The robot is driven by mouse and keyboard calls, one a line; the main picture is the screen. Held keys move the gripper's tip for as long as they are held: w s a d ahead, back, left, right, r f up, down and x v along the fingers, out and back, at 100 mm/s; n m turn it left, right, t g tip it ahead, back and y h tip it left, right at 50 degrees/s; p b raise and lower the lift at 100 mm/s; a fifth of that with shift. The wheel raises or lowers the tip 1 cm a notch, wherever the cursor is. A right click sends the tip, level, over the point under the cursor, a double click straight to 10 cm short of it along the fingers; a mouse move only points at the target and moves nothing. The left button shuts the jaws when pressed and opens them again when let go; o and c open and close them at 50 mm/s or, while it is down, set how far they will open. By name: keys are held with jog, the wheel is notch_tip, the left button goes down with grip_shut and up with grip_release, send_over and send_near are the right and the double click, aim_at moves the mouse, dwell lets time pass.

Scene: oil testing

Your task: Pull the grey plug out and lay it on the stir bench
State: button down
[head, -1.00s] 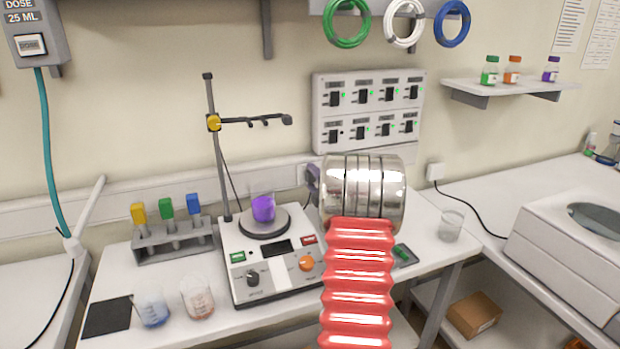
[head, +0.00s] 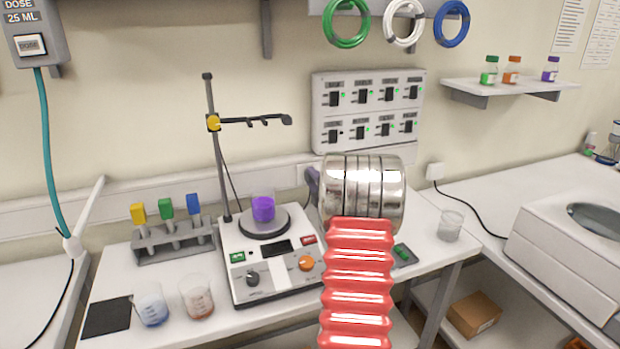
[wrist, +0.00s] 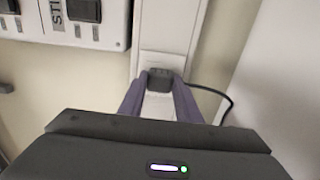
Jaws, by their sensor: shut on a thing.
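The grey plug (wrist: 160,78) is at a white wall socket (wrist: 161,62) in the wrist view, with a black cord running off to the right. My gripper (wrist: 160,88) is shut on the plug, one purple finger on each side. I cannot tell how deep the plug sits in the socket. In the head view, part of a purple finger of my gripper (head: 313,182) shows by the wall; my metal wrist and red arm hide the plug. The white stir bench (head: 120,278) stands below, against the wall.
On the bench are a stirrer (head: 268,262) with a purple-filled beaker, a stand (head: 213,150), a tube rack (head: 172,238), several beakers and a black mat (head: 107,316). A switch panel (head: 368,110) hangs above. Bare bench shows right of my arm, near an empty beaker (head: 450,225).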

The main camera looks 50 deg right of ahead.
jog(key=shift+s, duration=0.15)
jog(key=shift+v, duration=2.15)
jog(key=shift+s+a, duration=0.2)
jog(key=shift+s, duration=0.1)
jog(key=shift+s+a, duration=0.15)
jog(key=shift+s, duration=0.15)
